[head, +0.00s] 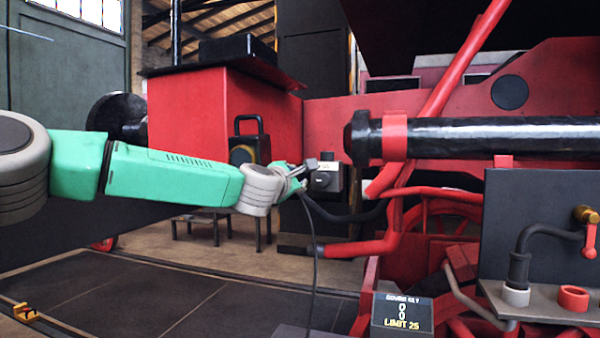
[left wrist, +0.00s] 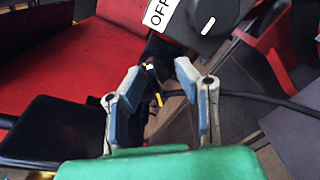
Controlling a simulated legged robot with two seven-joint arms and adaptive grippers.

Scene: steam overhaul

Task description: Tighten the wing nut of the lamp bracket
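A black lamp with a loop handle (head: 249,146) stands in front of the red box in the head view. I cannot make out its bracket or a wing nut for certain. My left gripper (head: 309,170) is to the right of the lamp, close to a black switch box (head: 326,184). In the left wrist view my left gripper (left wrist: 161,70) is open, with a gap between its fingertips. A small dark piece with a yellow strip (left wrist: 158,99) shows in that gap, and I cannot tell what it is. My right gripper is not in view.
A dark knob (left wrist: 208,22) and an OFF label (left wrist: 160,13) are just beyond the fingers. A thin cable (head: 316,255) hangs below the gripper. A black pipe (head: 480,138) and red pipes (head: 395,215) are to the right. A LIMIT 25 sign (head: 402,313) is low down.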

